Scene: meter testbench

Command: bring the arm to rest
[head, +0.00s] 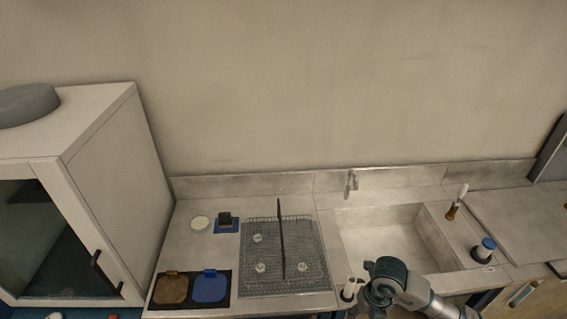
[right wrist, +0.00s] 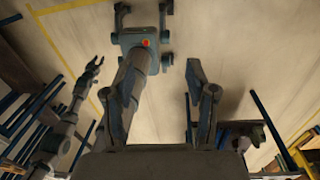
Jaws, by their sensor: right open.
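My right arm (head: 390,285) shows at the bottom of the head view, in front of the sink; its fingers are not seen there. In the right wrist view my right gripper (right wrist: 155,93) has its two fingers wide apart, with nothing between them. Beyond them is the bare floor and my own base. My left gripper (right wrist: 91,72) shows at the left of that view, small, with its fingers apart and apparently empty. It is not in the head view.
A sink (head: 385,242) with a tap (head: 351,184) is set in the counter. Left of it are a wire rack (head: 262,283), brown (head: 172,289) and blue (head: 210,288) lidded containers, and a white cabinet (head: 120,150). A blue-topped jar (head: 485,248) stands to the right.

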